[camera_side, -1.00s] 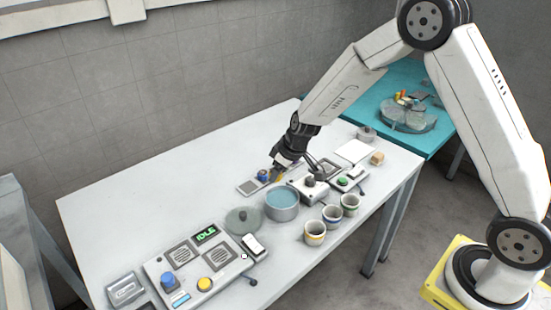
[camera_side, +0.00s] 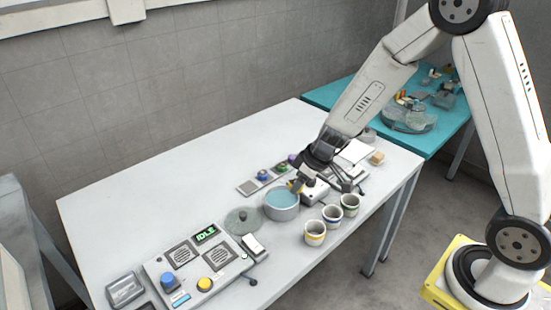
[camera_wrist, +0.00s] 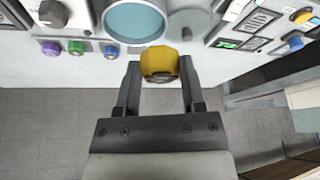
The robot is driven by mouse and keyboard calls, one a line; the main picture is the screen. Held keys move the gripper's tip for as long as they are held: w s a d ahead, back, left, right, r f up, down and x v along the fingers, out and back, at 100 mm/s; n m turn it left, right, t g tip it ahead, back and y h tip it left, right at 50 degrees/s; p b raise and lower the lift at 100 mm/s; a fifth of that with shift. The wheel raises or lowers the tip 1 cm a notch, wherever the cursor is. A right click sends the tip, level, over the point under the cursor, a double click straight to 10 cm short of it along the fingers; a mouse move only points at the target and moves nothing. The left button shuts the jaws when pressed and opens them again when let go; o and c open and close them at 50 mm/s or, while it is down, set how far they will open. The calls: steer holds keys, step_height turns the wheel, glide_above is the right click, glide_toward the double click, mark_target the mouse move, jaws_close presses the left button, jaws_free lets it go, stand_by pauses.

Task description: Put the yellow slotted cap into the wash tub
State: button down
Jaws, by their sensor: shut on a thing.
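The yellow slotted cap (camera_wrist: 159,64) is held between the two fingers of my gripper (camera_wrist: 159,82) in the wrist view. In the side view my gripper (camera_side: 298,186) is at the right rim of the wash tub, with a bit of the yellow cap (camera_side: 294,186) showing at its tip. The wash tub (camera_side: 281,212) is a round grey pot with blue liquid, standing on the white table. In the wrist view the tub (camera_wrist: 110,37) lies just beyond the cap. Whether the cap is over the rim or beside it is hard to tell.
A grey round lid (camera_side: 242,221) lies left of the tub. Several cups with coloured bands (camera_side: 332,217) stand to its right. A strip with blue, green and purple knobs (camera_side: 264,176) lies behind. A control panel (camera_side: 203,262) reading IDLE is at front left.

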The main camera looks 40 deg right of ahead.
steer(key=s+d, duration=0.1)
steer(key=s, duration=0.6)
steer(key=shift+s+d, duration=0.15)
glide_toward(281, 207)
steer(key=shift+w+a+f, duration=0.4)
steer(key=shift+a+f, duration=0.15)
steer(key=shift+a, duration=0.15)
steer(key=shift+w+f, duration=0.55)
steer(key=shift+f, duration=0.05)
steer(key=shift+w+f, duration=0.15)
steer(key=shift+f, duration=0.05)
steer(key=shift+w+f, duration=0.1)
steer(key=shift+f, duration=1.55)
